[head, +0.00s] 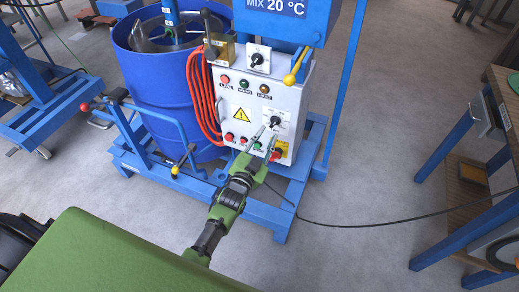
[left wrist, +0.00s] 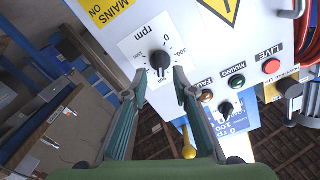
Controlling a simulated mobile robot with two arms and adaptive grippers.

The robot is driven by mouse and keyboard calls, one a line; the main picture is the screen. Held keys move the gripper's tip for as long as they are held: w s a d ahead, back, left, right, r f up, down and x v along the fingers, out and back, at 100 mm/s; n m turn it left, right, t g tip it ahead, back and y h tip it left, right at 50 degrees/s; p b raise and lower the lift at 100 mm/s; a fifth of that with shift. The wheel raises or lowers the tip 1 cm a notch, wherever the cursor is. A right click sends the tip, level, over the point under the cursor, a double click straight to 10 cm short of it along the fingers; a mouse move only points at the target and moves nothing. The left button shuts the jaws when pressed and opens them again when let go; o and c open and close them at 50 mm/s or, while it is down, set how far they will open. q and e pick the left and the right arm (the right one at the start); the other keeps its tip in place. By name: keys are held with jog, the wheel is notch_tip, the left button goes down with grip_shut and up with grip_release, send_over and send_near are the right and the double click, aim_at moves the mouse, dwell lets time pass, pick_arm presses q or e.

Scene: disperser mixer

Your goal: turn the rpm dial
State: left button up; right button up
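The rpm dial is a black knob (left wrist: 160,60) on a white square plate with "rpm" and a 0 to 200-something scale in the left wrist view. In the head view the dial (head: 274,122) is on the right part of the white control panel (head: 243,100). My left gripper (left wrist: 160,76) is open, its fingertips either side of the knob's lower edge in the picture, with gaps showing. In the head view the left gripper (head: 268,133) reaches up to the panel just below the dial. Contact with the plate cannot be told. My right gripper is not in view.
Lamps and buttons surround the dial, with another black selector knob (head: 258,59) above. Orange hose (head: 203,100) hangs left of the panel, beside a blue drum (head: 160,90). A blue frame (head: 285,205) stands below. A workbench (head: 480,130) stands right; floor between is clear except a cable.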

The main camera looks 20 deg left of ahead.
pick_arm(q)
jog(key=s, duration=0.7)
jog(key=shift+a, duration=0.1)
jog(key=s+d+f+n+g, duration=0.1)
jog(key=s+f+g, duration=0.2)
jog(key=s+f, duration=0.5)
jog(key=s+f+g, duration=0.3)
jog(key=f, duration=0.9)
jog(key=s+d+f+n+g, duration=0.1)
jog(key=s+f+g, duration=0.1)
jog(key=s+f, duration=0.6)
jog(key=s+a+f+g, duration=0.1)
jog(key=s+f+g, duration=0.2)
jog(key=s, duration=0.6)
jog(key=s+a+f+n+g, duration=0.1)
jog(key=s+a+f+g, duration=0.1)
jog(key=s+f, duration=0.6)
jog(key=s+a+f+g, duration=0.2)
jog(key=s+f+g, duration=0.2)
jog(key=s, duration=0.8)
notch_tip(320, 180, down, 2)
jog(key=shift+s+f+y, duration=0.15)
jog(key=shift+s+y, duration=0.1)
jog(key=shift+y, duration=0.05)
jog(key=shift+w, duration=0.1)
